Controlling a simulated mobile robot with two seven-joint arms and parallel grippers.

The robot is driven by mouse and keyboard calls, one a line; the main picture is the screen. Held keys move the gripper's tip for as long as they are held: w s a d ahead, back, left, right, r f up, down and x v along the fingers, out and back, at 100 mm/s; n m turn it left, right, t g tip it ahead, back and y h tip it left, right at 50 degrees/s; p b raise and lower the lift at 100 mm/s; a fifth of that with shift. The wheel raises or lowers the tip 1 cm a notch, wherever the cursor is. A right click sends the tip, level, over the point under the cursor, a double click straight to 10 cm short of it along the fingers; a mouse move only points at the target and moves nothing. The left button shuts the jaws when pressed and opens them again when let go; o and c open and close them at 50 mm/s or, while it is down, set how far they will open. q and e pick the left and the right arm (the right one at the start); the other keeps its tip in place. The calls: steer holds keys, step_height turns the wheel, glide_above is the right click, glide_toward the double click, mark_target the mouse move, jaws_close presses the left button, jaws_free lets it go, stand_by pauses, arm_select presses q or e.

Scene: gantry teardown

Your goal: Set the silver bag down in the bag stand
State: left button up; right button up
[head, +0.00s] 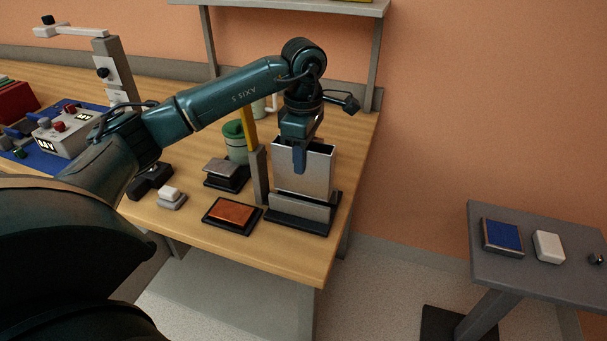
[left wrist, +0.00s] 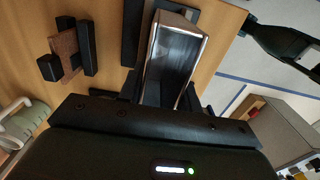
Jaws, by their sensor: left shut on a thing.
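The silver bag (head: 303,172) is a tall, open-topped, box-like metallic pouch, standing upright at the right end of the wooden bench. My left gripper (head: 300,158) points down from above and is shut on the rim of the bag. In the left wrist view the open mouth of the silver bag (left wrist: 174,58) shows. The bag stand (head: 298,211), a black base with a grey front plate, is directly below the bag. The plate lies in front of the bag's lower edge, and I cannot tell whether the bag touches the base.
A grey post (head: 259,174) stands close left of the bag. An orange-brown pad (head: 231,213) on a black tray, a silver block (head: 222,168) and a green-lidded jar (head: 235,142) are further left. A separate grey side table (head: 500,275) stands right, across a floor gap.

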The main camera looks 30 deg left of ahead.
mark_target(316, 183)
arm_select(q)
steer(key=shift+f, duration=0.7)
step_height(316, 183, down, 3)
steer(key=shift+f+p, duration=0.1)
steer(key=shift+p, duration=0.2)
arm_select(e)
steer(key=shift+d, duration=0.2)
arm_select(q)
steer(key=shift+f, duration=0.25)
steer(key=o, duration=1)
steer(key=shift+r, duration=0.1)
arm_select(e)
steer(key=shift+w, duration=0.1)
